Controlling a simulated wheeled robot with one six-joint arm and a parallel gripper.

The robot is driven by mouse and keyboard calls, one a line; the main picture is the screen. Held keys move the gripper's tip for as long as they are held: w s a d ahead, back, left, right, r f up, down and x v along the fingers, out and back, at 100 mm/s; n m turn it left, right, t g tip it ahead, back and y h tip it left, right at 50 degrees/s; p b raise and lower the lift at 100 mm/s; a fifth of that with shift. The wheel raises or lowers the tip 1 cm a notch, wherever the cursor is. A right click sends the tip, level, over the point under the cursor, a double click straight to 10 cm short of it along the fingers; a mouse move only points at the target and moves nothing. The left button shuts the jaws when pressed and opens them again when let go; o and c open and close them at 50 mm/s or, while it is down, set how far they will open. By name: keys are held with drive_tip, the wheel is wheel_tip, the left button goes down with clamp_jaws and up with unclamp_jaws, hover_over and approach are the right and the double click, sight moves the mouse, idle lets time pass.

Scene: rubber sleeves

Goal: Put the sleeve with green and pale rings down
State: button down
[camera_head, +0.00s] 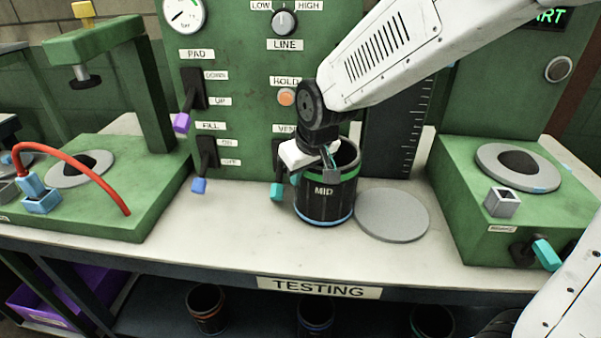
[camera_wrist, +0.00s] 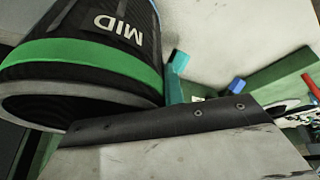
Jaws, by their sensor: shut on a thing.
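A black sleeve marked MID (camera_head: 324,201) has a green ring near its open top and a light-blue ring at its foot. It is upright over the bench, just left of a flat grey disc (camera_head: 392,215). I cannot tell whether its foot touches the bench. My gripper (camera_head: 327,163) is shut on the sleeve's upper wall at the rim. In the wrist view the sleeve (camera_wrist: 90,60) fills the upper left, with its green ring and grey rim close to the gripper. The fingertips are partly hidden there.
A green panel (camera_head: 240,75) with coloured levers stands close behind the sleeve. Green stations stand left (camera_head: 105,205) and right (camera_head: 520,215), the left with a red hose (camera_head: 78,165). The white bench (camera_head: 235,222) is clear left of the sleeve. Several sleeves sit on the shelf below.

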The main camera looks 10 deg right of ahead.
drive_tip(key=c, duration=1.5)
unclamp_jaws()
drive_tip(key=v, duration=1.2)
drive_tip(key=s+d+m+g+h, duration=0.1)
drive_tip(key=s+d+m, duration=0.1)
drive_tip(key=s+d, duration=0.6)
drive_tip(key=shift+s+r, duration=0.15)
drive_tip(key=shift+s, duration=0.5)
drive_tip(key=s+d+m, duration=0.1)
drive_tip(key=s, duration=0.3)
drive_tip(key=s+d+f+m+g, duration=0.1)
drive_tip(key=s+d, duration=0.1)
drive_tip(key=s, duration=0.1)
drive_tip(key=s+d+f, duration=0.1)
drive_tip(key=s+d, duration=0.1)
drive_tip(key=s, duration=0.2)
drive_tip(key=shift+s+d+f+m+g+h, duration=0.2)
drive_tip(key=shift+s+d+m+g+h, duration=0.1)
drive_tip(key=shift+m+g, duration=0.1)
drive_tip(key=shift+s+f, duration=0.1)
drive_tip(key=shift+s, duration=0.2)
